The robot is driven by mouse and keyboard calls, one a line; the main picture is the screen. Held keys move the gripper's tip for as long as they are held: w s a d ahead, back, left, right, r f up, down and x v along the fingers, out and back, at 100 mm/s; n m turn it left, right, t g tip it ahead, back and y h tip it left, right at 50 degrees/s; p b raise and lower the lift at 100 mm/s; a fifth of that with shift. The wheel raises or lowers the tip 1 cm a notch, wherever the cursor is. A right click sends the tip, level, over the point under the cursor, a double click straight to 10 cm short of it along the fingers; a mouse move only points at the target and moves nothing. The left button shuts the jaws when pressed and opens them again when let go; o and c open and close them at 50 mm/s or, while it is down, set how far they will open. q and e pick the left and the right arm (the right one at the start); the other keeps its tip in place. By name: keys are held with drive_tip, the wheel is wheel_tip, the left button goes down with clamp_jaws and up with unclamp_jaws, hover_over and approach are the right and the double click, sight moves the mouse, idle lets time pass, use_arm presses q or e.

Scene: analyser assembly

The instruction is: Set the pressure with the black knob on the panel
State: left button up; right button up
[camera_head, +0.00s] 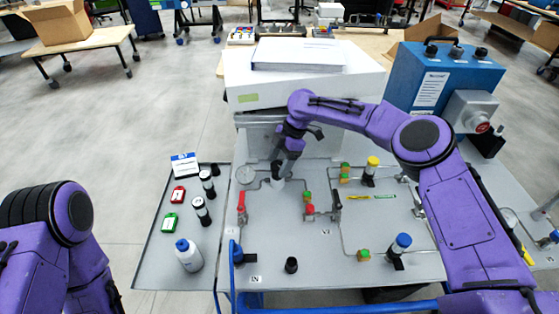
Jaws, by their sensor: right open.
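The panel (262,225) is a light grey board with pipes, valves and gauges. My right arm reaches over it from the right. My right gripper (279,168) points down at the panel's upper left and is open. Its fingers are at a small upright fitting (277,184) with a pale body, beside a round gauge (245,174). A dark part at the top of this fitting merges with the dark fingers, so I cannot tell whether they touch it. A separate short black knob-like piece (291,265) stands near the panel's front edge. My left gripper is out of view.
A grey side tray (152,258) holds a white bottle (188,256), red and green tags and dark cylinders. Red, yellow and blue-topped (402,241) valves rise from the panel. A white box (300,82) and a blue unit (445,78) stand behind.

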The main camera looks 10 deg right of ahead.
drive_tip(key=shift+w+f, duration=0.1)
drive_tip(key=c, duration=1.1)
drive_tip(key=shift+o, duration=0.2)
drive_tip(key=shift+m, duration=0.4)
drive_tip(key=m+t+p, duration=0.1)
drive_tip(key=m, duration=0.1)
drive_tip(key=shift+m, duration=0.3)
drive_tip(key=m, duration=0.1)
drive_tip(key=m+t, duration=0.1)
drive_tip(key=m+p, duration=0.1)
drive_tip(key=shift+s+m+t, duration=0.25)
drive_tip(key=shift+m+t, duration=0.15)
drive_tip(key=m+t+h+p, duration=0.1)
drive_tip(key=m, duration=0.2)
drive_tip(key=shift+s, duration=0.1)
drive_tip(key=shift+a+f+m+t+h+p, duration=0.1)
drive_tip(key=shift+m+t+h+p, duration=0.2)
drive_tip(key=shift+m+p, duration=0.7)
drive_tip(key=shift+s+m+b, duration=0.1)
drive_tip(key=shift+m+b, duration=0.2)
drive_tip(key=shift+m, duration=0.2)
